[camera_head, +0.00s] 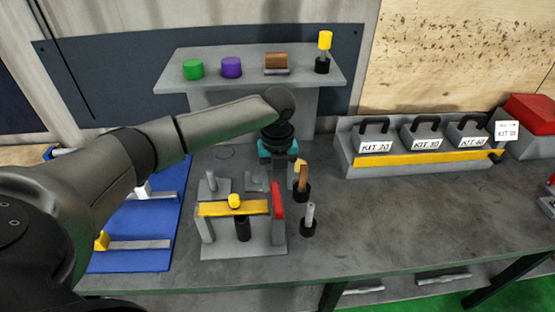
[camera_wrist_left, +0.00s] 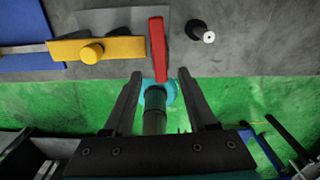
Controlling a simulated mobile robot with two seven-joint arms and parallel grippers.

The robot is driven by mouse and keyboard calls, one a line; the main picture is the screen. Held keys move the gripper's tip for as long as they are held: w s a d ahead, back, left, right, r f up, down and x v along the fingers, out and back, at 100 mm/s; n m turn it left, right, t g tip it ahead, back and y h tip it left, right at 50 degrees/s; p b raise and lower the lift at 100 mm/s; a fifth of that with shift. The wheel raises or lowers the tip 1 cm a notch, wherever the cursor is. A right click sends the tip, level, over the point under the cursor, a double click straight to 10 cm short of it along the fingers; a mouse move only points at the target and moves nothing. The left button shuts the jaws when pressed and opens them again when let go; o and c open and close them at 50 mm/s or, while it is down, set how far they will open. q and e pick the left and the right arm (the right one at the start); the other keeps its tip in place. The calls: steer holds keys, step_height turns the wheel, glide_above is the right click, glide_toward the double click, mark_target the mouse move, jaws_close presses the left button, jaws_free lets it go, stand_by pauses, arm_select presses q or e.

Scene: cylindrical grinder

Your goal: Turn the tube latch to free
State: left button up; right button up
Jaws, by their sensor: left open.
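A small grey fixture (camera_head: 268,244) stands on the bench in the head view. A yellow bar (camera_head: 218,209) with a round yellow knob (camera_head: 235,201) lies across it, over a dark cylinder (camera_head: 243,228). An upright red lever (camera_head: 278,200) at the bar's right end looks like the tube latch. It also shows in the left wrist view (camera_wrist_left: 157,48). My left gripper (camera_head: 278,163) hangs over the fixture's back right side. Its two fingers (camera_wrist_left: 163,78) are apart, and the red lever's lower end shows between their tips; I cannot tell the depth gap. My right gripper is out of view.
Two black holders with upright tools (camera_head: 302,184) (camera_head: 309,219) stand close to the fixture's right. A raised shelf (camera_head: 203,94) is behind. A blue mat (camera_head: 134,262) lies left, and a kit rack (camera_head: 360,160) stands right. The front right bench is clear.

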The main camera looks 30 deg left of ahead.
mark_target(278, 200)
arm_select(q)
step_height(278, 200, up, 8)
stand_by(0.6)
